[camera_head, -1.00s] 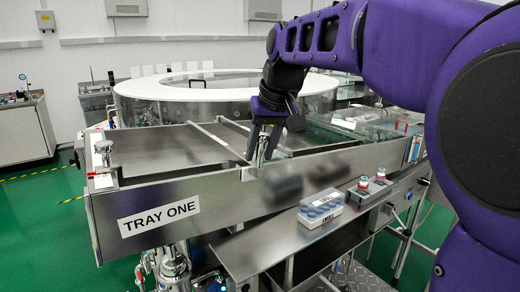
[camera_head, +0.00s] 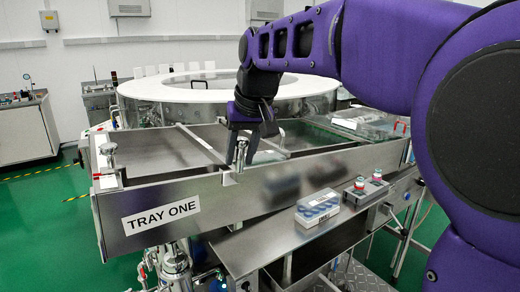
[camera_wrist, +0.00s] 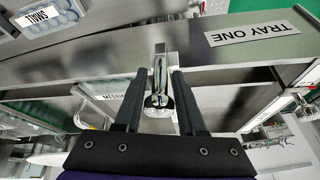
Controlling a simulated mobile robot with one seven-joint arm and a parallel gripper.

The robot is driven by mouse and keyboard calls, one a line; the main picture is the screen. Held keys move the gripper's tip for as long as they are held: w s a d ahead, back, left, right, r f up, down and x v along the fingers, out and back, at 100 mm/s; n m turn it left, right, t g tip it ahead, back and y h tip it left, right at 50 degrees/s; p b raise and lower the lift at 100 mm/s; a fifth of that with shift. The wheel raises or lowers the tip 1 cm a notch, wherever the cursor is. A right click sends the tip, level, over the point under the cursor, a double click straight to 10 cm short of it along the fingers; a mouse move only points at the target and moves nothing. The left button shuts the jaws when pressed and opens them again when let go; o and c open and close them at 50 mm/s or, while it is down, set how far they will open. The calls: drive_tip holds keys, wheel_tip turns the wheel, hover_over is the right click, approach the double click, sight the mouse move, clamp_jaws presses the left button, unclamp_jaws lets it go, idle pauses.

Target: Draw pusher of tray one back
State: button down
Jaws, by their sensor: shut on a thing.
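Tray one (camera_head: 280,190) is a long steel tray with a "TRAY ONE" label (camera_head: 161,215) on its front wall. Its pusher (camera_head: 203,146) is a thin bar across the tray, with an upright chrome handle (camera_head: 240,155) by the front wall. My gripper (camera_head: 242,146) comes down from above with its fingers around this handle, shut on it. In the wrist view the handle (camera_wrist: 160,72) stands between the two dark fingers (camera_wrist: 158,84). The far end of the pusher bar reaches towards the tray's back side.
A round washer (camera_head: 225,85) with a white rim stands behind the tray. A chrome post (camera_head: 108,153) rises at the tray's left end. A clear box of blue items (camera_head: 318,208) and a red-button control box (camera_head: 368,187) sit on the ledge in front.

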drive_tip(key=s+a+r+p, duration=0.2)
drive_tip(key=s+a, duration=0.8)
drive_tip(key=a, duration=0.5)
drive_tip(key=shift+p, duration=0.5)
drive_tip(key=shift+r, duration=0.1)
drive_tip(key=c, duration=0.8)
unclamp_jaws()
drive_tip(key=shift+s+a, duration=0.1)
drive_tip(key=shift+o, duration=0.2)
